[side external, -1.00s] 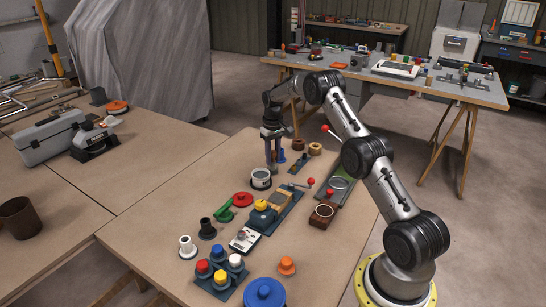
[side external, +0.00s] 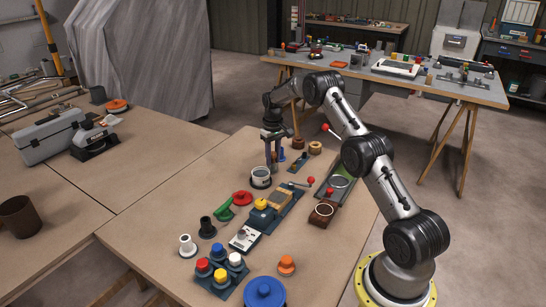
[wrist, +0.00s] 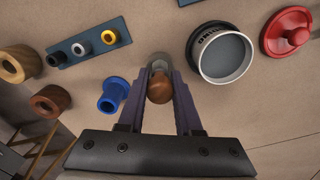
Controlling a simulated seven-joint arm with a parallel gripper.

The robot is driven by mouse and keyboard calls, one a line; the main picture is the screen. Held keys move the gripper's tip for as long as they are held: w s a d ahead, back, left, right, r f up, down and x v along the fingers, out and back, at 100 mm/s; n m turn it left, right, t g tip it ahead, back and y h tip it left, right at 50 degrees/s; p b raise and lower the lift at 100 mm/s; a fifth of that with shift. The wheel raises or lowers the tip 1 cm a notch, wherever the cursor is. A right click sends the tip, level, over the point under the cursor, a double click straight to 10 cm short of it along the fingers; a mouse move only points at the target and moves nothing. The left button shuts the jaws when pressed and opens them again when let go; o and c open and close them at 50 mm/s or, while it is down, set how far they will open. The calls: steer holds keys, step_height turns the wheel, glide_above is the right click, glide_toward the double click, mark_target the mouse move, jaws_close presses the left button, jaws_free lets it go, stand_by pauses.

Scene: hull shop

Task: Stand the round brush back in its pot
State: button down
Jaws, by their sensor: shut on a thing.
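My gripper (wrist: 158,90) is shut on the round brush (wrist: 159,88), whose rounded brown wooden end shows between the purple fingers in the wrist view. A greyish part of it shows just beyond; its lower end is hidden. In the side view my gripper (side external: 272,158) points down close behind the pot. The pot (wrist: 222,52) is a round, pale-rimmed container with dark lettering and a grey inside; it looks empty. It stands upright on the table to the right of my gripper in the wrist view, apart from it. It also shows in the side view (side external: 261,177).
A blue flanged piece (wrist: 113,94) stands close left of my fingers. A dark strip with several small rings (wrist: 88,41) and brown rings (wrist: 51,101) lie farther left. A red lid (wrist: 287,34) lies right of the pot. Bare tabletop (side external: 190,190) lies left of the pot.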

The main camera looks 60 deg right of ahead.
mark_target(273, 153)
steer(key=shift+f, duration=0.1)
steer(key=c, duration=0.9)
jaws_free()
steer(key=shift+o, duration=0.2)
steer(key=shift+r, duration=5.55)
